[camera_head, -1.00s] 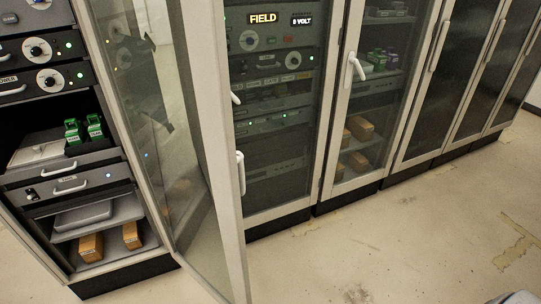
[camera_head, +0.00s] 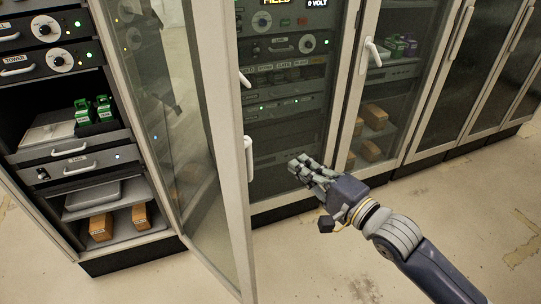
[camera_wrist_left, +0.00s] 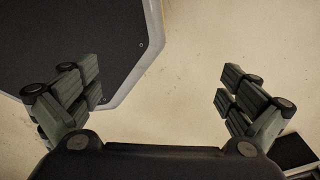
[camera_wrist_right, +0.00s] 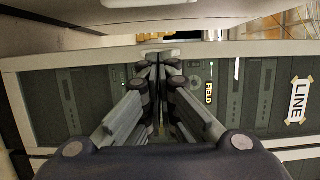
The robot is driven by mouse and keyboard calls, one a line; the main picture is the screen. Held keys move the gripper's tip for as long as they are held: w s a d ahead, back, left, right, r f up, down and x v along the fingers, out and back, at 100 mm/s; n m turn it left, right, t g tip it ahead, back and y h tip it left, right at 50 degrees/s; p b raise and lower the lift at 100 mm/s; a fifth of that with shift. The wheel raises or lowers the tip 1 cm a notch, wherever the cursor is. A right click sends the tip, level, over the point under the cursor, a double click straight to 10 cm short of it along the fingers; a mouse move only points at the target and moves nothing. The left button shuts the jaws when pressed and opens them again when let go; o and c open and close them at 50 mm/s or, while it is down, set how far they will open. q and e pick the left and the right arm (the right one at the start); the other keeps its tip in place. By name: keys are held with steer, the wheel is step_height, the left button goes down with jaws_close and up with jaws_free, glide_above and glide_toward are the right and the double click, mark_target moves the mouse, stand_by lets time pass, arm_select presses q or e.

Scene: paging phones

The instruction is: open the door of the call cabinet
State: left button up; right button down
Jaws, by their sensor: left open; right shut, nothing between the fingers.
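A glass cabinet door (camera_head: 190,120) stands swung out at the left, its free edge toward me, with a white handle (camera_head: 248,155) on that edge. The cabinet behind it (camera_head: 65,180) is open at the front. A shut glass-door cabinet with a FIELD display (camera_head: 285,110) stands to its right. I read no CALL label. My right gripper (camera_head: 302,166) is shut and empty in front of the FIELD cabinet, right of the open door's edge. Its fingertips meet in the right wrist view (camera_wrist_right: 157,64). My left gripper (camera_wrist_left: 155,88) is open and empty above the floor, outside the head view.
Another glass-door cabinet with a white handle (camera_head: 372,52) stands right of the FIELD one, then several dark-door cabinets (camera_head: 438,75). A LINE label (camera_wrist_right: 299,99) shows in the right wrist view. Bare floor (camera_head: 440,225) lies in front of the row.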

arm_select(q)
steer(key=r+p, duration=0.2)
steer(key=w+r+p, duration=0.1)
steer(key=r+p, duration=0.1)
steer(key=shift+a+r, duration=0.1)
arm_select(e)
steer(key=w+a, duration=0.4)
steer(key=a, duration=0.4)
steer(key=shift+w+a+r, duration=0.15)
steer(key=shift+w, duration=0.15)
